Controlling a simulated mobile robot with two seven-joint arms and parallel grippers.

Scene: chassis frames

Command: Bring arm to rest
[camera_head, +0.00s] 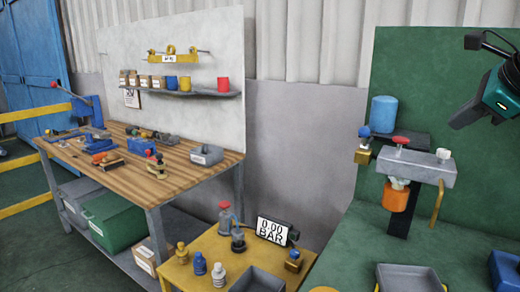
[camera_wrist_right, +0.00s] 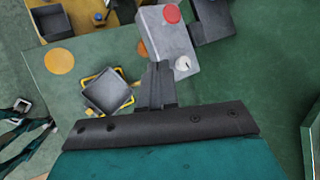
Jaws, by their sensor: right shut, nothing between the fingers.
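My right arm comes in at the upper right of the head view. Its teal hand ends in a dark gripper (camera_head: 458,119), raised in front of the green panel and above the green bench. In the right wrist view the two dark fingers (camera_wrist_right: 157,80) are together with nothing between them. They point toward the grey block fixture (camera_wrist_right: 170,42), which lies beyond and below; the fingertips overlap its edge in the picture. My left gripper is not seen in the head view.
The grey fixture (camera_head: 415,166) with red and white knobs stands on the green bench, an orange cylinder (camera_head: 398,197) under it. A blue cylinder (camera_head: 383,114) stands behind. A grey tray (camera_head: 408,279) lies in front. The yellow table (camera_head: 205,262) and wooden workbench (camera_head: 180,166) are left.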

